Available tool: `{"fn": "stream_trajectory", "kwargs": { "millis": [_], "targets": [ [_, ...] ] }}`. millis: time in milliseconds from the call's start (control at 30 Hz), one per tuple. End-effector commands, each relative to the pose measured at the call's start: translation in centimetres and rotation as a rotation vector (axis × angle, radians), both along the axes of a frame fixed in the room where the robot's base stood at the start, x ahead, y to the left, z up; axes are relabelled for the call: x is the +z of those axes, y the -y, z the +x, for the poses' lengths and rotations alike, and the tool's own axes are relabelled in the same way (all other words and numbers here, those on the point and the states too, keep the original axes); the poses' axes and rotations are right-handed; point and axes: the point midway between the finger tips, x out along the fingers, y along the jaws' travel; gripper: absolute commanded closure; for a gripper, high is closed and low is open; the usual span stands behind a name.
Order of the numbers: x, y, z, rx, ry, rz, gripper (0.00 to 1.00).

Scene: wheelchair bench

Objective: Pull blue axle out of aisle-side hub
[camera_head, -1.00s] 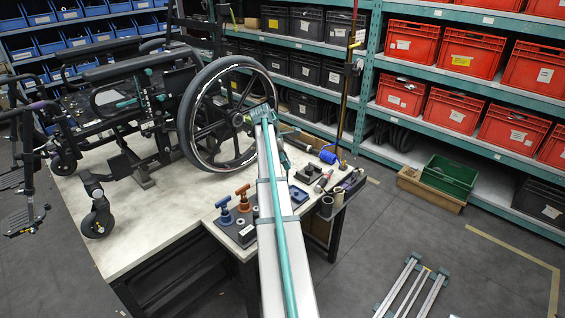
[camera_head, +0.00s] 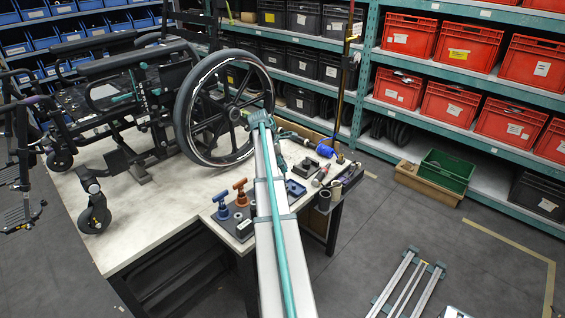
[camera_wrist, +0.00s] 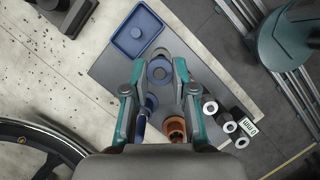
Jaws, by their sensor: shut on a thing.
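The near, aisle-side wheel (camera_head: 186,118) of the wheelchair stands upright over the bench, and its dark hub (camera_head: 234,113) shows just left of my arm's end. My gripper (camera_wrist: 159,68) has its two teal fingers on either side of a round blue-grey part, seen end-on, which I take to be the blue axle (camera_wrist: 160,70). In the head view my arm hides the fingers and the axle, so I cannot tell how much of the axle is inside the hub. The wheel's tyre shows at the lower left of the wrist view (camera_wrist: 62,137).

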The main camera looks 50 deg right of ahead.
Motion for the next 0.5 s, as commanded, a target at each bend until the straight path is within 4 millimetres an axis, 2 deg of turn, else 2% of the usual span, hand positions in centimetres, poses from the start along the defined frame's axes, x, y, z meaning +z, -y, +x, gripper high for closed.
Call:
{"fn": "stream_trajectory", "kwargs": {
  "millis": [200, 500],
  "targets": [
    [-0.96, -0.01, -0.01, 0.000, 0.000, 0.000, 1.00],
    [-1.00, 0.00, 0.00, 0.000, 0.000, 0.000, 1.00]
  ]
}}
